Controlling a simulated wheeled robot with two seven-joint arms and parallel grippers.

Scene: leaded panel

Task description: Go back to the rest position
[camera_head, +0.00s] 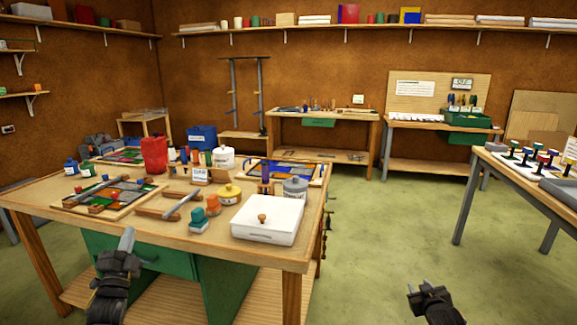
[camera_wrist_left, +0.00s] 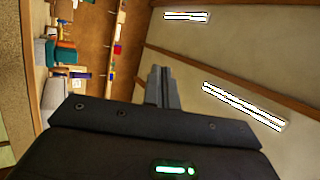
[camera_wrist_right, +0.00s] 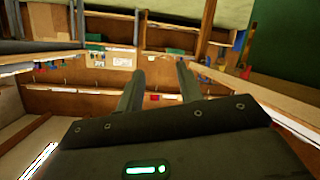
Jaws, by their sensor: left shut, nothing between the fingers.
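My left gripper (camera_head: 128,240) is shut and empty, pointing up just in front of the near edge of the workbench in the head view. Its closed fingers also show in the left wrist view (camera_wrist_left: 160,84). My right gripper (camera_head: 423,287) is over open floor to the right of the workbench. In the right wrist view its two fingers (camera_wrist_right: 160,85) stand apart with nothing between them. No object touches either gripper.
The wooden workbench (camera_head: 225,240) holds a white lidded box (camera_head: 268,220), a leaded panel (camera_head: 108,195), jars and a red container (camera_head: 154,155). A second table (camera_head: 500,175) stands at the right. Green floor (camera_head: 400,230) between them is clear.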

